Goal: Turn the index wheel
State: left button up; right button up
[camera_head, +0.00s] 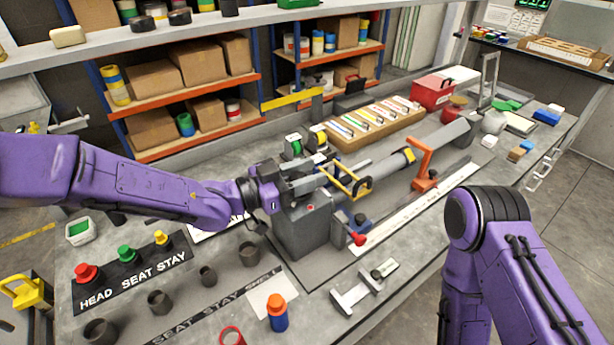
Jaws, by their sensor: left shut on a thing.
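A grey indexing fixture (304,228) stands mid-bench, with a long grey tube (388,168) running from it to the upper right. My left arm comes in from the left, and its gripper (292,184) is at the upper left end of the fixture. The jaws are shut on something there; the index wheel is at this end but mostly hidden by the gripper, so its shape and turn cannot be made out. A red-tipped handle (357,238) sticks out at the fixture's front. My right forearm fills the lower right; its gripper is out of view.
An orange clamp (425,168) stands by the tube. Coloured buttons (124,254) and dark cups (160,301) are at lower left. A tray of coloured strips (372,126) is behind.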

pick_arm(q)
jog(key=n+t+y+b, duration=0.1)
jog(key=f+n+t+y+b, duration=0.1)
jog(key=t, duration=0.1)
jog(key=shift+n, duration=0.3)
jog(key=n+t+y, duration=0.1)
jog(key=n+t+y+b, duration=0.1)
jog(key=t+y, duration=0.1)
jog(key=shift+w+a+r+n+t, duration=0.15)
jog(key=shift+w+a+n+t, duration=0.05)
jog(key=shift+n+t, duration=0.1)
jog(key=n+t+y, duration=0.2)
jog(key=y, duration=0.1)
jog(key=shift+w+a+r+y, duration=0.1)
jog(key=shift+a+y, duration=0.05)
jog(key=shift+y, duration=0.15)
jog(key=shift+w+a+n+t+y+p, duration=0.1)
jog(key=shift+n+t+y, duration=0.15)
jog(key=shift+n+y, duration=0.35)
jog(key=shift+s+a+n+t+y+p, duration=0.1)
jog(key=shift+n+t+y+p, duration=0.1)
jog(key=shift+n+y, duration=0.35)
jog(key=shift+w+a+n+t+y+p, duration=0.1)
jog(key=shift+n+t+y, duration=0.15)
jog(key=shift+n+y, duration=0.35)
jog(key=shift+y, duration=0.45)
jog(key=o, duration=0.8)
jog(key=shift+o, duration=0.5)
jog(key=shift+w+r, duration=0.1)
